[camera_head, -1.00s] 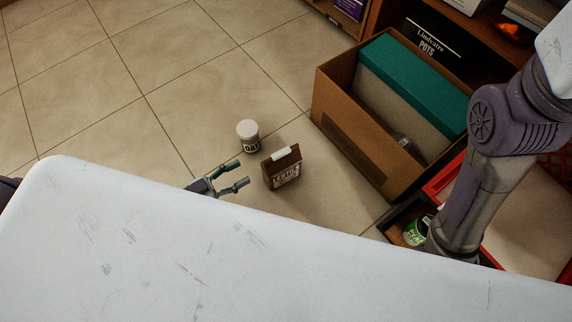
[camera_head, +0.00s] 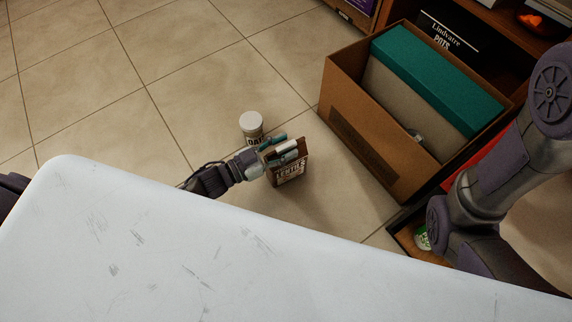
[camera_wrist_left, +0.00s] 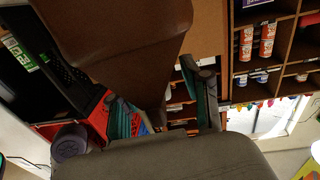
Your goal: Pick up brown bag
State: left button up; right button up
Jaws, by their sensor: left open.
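The brown bag (camera_head: 291,174) stands upright on the tiled floor, with a white lettered label and a pale strip along its top. My left gripper (camera_head: 278,149) is open at the top of the bag, with its fingers on either side of the pale strip; I cannot tell if they touch it. In the left wrist view, a large brown surface that looks like the bag (camera_wrist_left: 120,45) fills the upper left, close to the open left gripper (camera_wrist_left: 168,112). My right arm shows at the right of the head view, but its gripper is out of sight.
A white-lidded jar (camera_head: 251,124) stands just behind the bag. A cardboard box (camera_head: 362,145) holding a teal-topped box (camera_head: 440,72) is to the right. A green can (camera_head: 422,238) sits in a low crate. Open floor lies to the left.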

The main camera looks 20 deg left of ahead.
pick_arm(q)
jog(key=shift+w+d, duration=0.25)
jog(key=shift+w, duration=0.05)
jog(key=shift+c, duration=0.3)
grip_shut()
jog(key=shift+r, duration=0.1)
